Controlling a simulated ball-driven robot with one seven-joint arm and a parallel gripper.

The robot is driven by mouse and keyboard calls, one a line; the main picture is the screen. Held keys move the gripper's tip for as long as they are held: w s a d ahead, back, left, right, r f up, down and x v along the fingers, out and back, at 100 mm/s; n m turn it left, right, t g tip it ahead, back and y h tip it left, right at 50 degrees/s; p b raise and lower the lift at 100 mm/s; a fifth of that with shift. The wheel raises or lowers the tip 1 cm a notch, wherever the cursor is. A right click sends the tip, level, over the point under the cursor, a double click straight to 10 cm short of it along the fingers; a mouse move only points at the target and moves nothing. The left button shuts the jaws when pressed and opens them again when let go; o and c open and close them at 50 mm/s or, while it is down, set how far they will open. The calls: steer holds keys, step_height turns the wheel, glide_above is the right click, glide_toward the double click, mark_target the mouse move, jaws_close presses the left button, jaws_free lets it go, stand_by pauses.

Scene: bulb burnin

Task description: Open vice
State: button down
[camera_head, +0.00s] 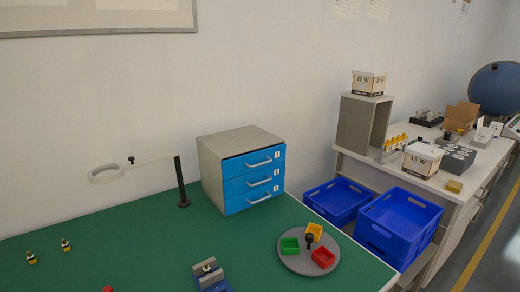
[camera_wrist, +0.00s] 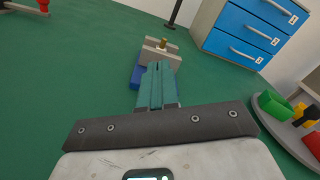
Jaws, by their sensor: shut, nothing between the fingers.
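The vice (camera_head: 211,279) stands on the green bench top at the lower edge of the head view, partly cut off. It has a blue base and light grey jaws, with a small dark and brass-coloured piece between or on them. In the wrist view the vice (camera_wrist: 148,45) is straight ahead of my gripper (camera_wrist: 159,66), its lower part hidden behind the fingers. My teal fingers are shut together with nothing between them. Their tips overlap the vice's near side in the picture; I cannot tell whether they touch. My gripper is not visible in the head view.
A blue-drawer cabinet (camera_head: 240,167) and a ring lamp on a dark post (camera_head: 181,182) stand behind. A round grey tray (camera_head: 290,262) with coloured bins is to the right. Small parts (camera_head: 66,245) lie left. Blue crates (camera_head: 398,225) stand beyond the bench's right edge.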

steer(key=shift+a+p, duration=0.3)
steer(key=shift+a, duration=0.3)
steer(key=shift+d, duration=0.15)
steer(key=shift+w+d, duration=0.15)
steer(key=shift+d, duration=0.05)
steer(key=shift+f, duration=0.1)
steer(key=shift+a, duration=0.15)
